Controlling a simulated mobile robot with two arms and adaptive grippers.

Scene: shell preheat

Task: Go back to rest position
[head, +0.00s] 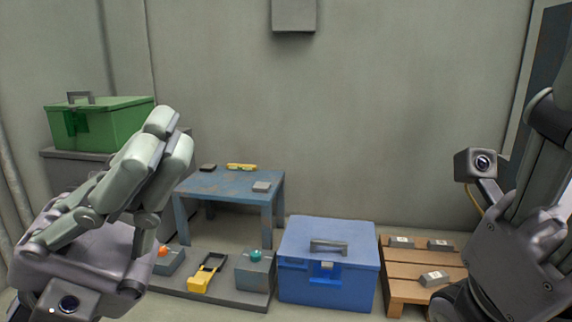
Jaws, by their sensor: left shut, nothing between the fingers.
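My left gripper (165,138) is raised at the left of the head view, in front of the green box and the blue table. Its fingers point up and are closed together with nothing between them. Its body hides part of the floor and the left end of the low grey platform. My right arm and gripper (518,255) are at the right edge, only partly in view. The right fingers do not show clearly, so their state cannot be told.
A green toolbox (125,125) sits on a grey cabinet at left. A worn blue table (225,182) holds a yellow level (241,167) and small blocks. A grey platform (225,293), a blue toolbox (328,285) and a wooden pallet (405,275) stand on the floor.

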